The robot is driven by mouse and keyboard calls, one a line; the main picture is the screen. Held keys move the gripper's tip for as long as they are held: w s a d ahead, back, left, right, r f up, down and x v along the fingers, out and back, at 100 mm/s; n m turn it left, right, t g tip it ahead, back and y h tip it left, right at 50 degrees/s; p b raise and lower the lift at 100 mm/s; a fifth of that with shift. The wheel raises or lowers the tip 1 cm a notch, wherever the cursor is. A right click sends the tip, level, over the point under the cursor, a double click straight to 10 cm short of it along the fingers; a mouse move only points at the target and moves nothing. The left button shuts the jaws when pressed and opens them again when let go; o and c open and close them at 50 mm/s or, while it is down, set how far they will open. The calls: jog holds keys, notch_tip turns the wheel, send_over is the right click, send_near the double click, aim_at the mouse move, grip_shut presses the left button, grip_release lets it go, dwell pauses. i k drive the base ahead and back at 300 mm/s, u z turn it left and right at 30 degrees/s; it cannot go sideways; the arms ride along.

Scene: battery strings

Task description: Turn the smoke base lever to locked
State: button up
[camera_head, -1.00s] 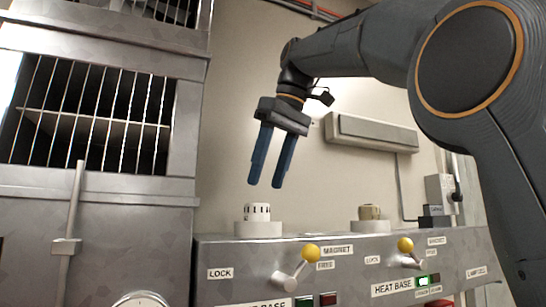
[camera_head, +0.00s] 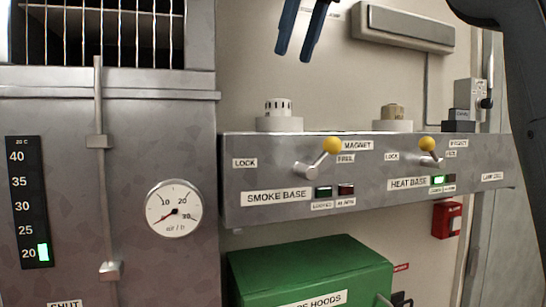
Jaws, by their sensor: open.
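The smoke base lever (camera_head: 318,160) is a short metal arm with a yellow ball knob (camera_head: 332,145), on the grey panel (camera_head: 262,176). It tilts up and right, its knob beside the MAGNET and FREE labels and away from the LOCK label (camera_head: 245,163) on the left. The SMOKE BASE label (camera_head: 277,197) is below it, with a green and a red indicator alongside. A white smoke detector (camera_head: 278,108) sits on a round base above the lever. My gripper (camera_head: 293,56) is open and empty, its blue fingers pointing down above and left of the knob, clear of the panel.
A similar yellow-knobbed heat base lever (camera_head: 428,146) is to the right. A green case (camera_head: 310,272) stands below the panel. A metal cabinet with a dial gauge (camera_head: 173,208) and a vertical rod is at left. A red box (camera_head: 447,219) is lower right.

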aim_at(332, 145)
jog(key=k, duration=1)
